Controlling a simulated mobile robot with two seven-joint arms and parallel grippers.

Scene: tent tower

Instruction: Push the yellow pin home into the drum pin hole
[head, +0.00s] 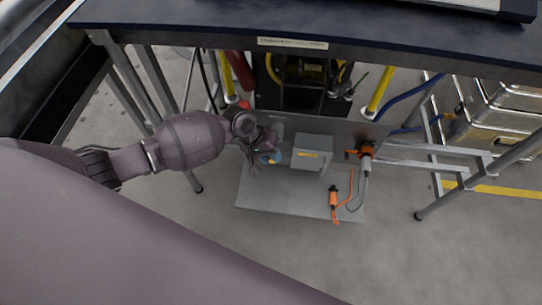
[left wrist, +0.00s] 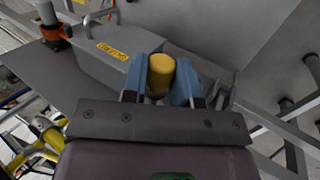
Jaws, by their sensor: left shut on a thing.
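The yellow pin (left wrist: 161,70) shows in the left wrist view as a short yellow cylinder between two blue fingertips. My left gripper (left wrist: 160,84) is shut on it. In the head view my left gripper (head: 269,157) is low over the left part of the grey base plate, left of a grey box, and only a little blue and yellow shows at its tips. The drum pin hole cannot be made out; the gripper and the pin cover that area. How deep the pin sits cannot be told. My right gripper is not in view.
The grey box (head: 312,152) with a yellow label stands beside the gripper. An orange connector (head: 366,152) and an orange-handled item with cable (head: 333,197) are to its right. A dark table edge (head: 300,43) hangs above. The floor in front is clear.

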